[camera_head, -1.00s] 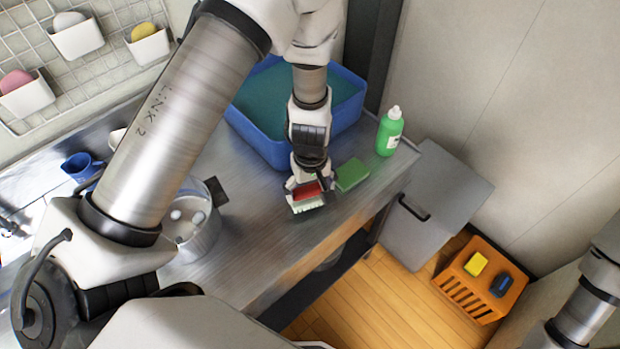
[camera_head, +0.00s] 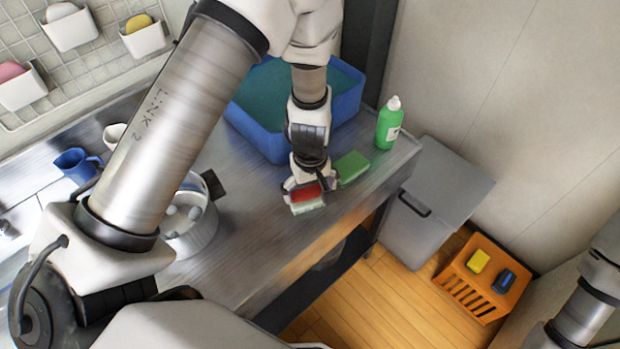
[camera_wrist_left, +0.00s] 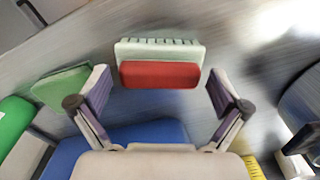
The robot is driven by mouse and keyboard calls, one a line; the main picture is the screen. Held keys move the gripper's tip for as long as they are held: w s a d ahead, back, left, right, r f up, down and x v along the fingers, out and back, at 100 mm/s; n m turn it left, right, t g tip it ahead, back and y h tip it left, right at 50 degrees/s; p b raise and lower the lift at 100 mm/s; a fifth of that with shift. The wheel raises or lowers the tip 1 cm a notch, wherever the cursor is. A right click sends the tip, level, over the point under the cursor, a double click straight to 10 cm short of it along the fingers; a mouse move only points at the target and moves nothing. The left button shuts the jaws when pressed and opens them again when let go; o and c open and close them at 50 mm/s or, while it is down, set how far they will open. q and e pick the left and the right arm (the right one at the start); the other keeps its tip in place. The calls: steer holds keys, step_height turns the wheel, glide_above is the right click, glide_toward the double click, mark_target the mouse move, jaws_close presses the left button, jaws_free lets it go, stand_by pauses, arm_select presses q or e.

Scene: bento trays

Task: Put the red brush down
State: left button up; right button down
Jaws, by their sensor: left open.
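The red brush (camera_head: 305,193), with pale bristles along one side, lies on the metal counter (camera_head: 250,240) near its front edge. My left gripper (camera_head: 306,184) is open just above and behind it. In the left wrist view the red brush (camera_wrist_left: 160,74) lies between and beyond the spread fingertips (camera_wrist_left: 160,92), with a gap to each finger. The view does not settle whether the brush's underside rests fully flat. My right gripper is not in view; only part of that arm shows at the right edge.
A green sponge (camera_head: 351,167) lies right beside the gripper. A blue tub (camera_head: 262,141) stands behind, a green bottle (camera_head: 389,124) at the far corner, and a metal pot (camera_head: 195,240) to the left. An orange crate (camera_head: 470,299) with two items sits on the floor.

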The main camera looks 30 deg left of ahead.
mark_target(310, 194)
arm_select(q)
step_height(310, 194, up, 11)
steer(key=b, duration=0.1)
steer(key=shift+r, duration=0.15)
steer(key=shift+s, duration=0.1)
